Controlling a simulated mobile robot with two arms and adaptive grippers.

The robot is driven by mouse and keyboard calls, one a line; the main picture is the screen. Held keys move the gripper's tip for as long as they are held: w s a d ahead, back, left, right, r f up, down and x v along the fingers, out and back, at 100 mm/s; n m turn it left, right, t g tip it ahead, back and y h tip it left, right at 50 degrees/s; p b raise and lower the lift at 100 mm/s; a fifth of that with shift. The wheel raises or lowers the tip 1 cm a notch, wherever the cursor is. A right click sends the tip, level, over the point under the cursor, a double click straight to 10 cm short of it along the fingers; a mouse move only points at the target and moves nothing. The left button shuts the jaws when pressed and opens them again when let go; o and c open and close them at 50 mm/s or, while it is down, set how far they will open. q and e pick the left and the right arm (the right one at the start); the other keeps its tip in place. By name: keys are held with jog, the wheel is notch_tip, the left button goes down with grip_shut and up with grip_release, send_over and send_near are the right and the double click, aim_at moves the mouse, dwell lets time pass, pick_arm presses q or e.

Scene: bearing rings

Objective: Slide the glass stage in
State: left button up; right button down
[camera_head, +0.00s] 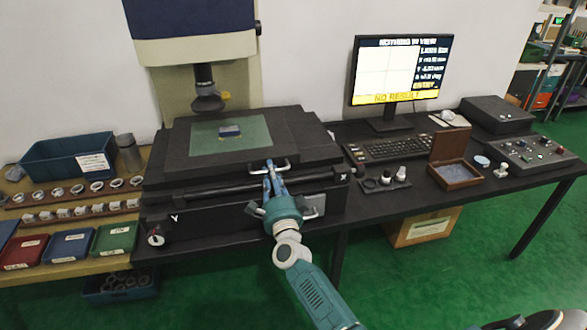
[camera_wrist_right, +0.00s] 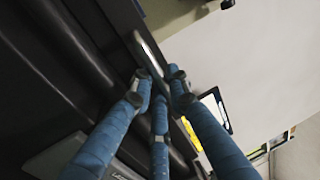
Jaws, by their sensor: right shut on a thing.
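The glass stage (camera_head: 212,139) is a pale green pane set in a dark plate on the measuring machine, under its lens (camera_head: 207,98). A small dark bluish block (camera_head: 230,131) lies on the glass. A bright metal handle (camera_head: 284,163) is at the plate's front edge; it also shows in the wrist view (camera_wrist_right: 149,52). My right gripper (camera_head: 269,170) is shut on this handle, with its blue fingers (camera_wrist_right: 160,82) around the bar in the wrist view. The fingers hide part of the handle. My left gripper is not in view.
A knob (camera_head: 155,238) and a second handle (camera_head: 314,206) are on the machine's front. Ring racks and coloured bins (camera_head: 67,249) stand at left. A monitor (camera_head: 400,70), keyboard (camera_head: 388,150), open wooden box (camera_head: 452,172) and control panel (camera_head: 538,152) occupy the right side.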

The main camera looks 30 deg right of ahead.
aim_at(251, 173)
jog(key=shift+w+a+r, duration=0.1)
jog(key=shift+w+a, duration=0.1)
jog(key=shift+a, duration=0.7)
jog(key=shift+w+a+f, duration=0.1)
jog(key=shift+w+a, duration=0.15)
jog(key=shift+a, duration=0.65)
jog(key=shift+w+a+r, duration=0.1)
jog(key=shift+w+a, duration=0.1)
jog(key=shift+a, duration=0.7)
jog(key=c, duration=1.7)
grip_release()
jog(key=shift+a, duration=0.1)
jog(key=shift+c, duration=0.2)
jog(key=shift+s, duration=0.25)
jog(key=v, duration=1.1)
jog(key=shift+s+a, duration=0.2)
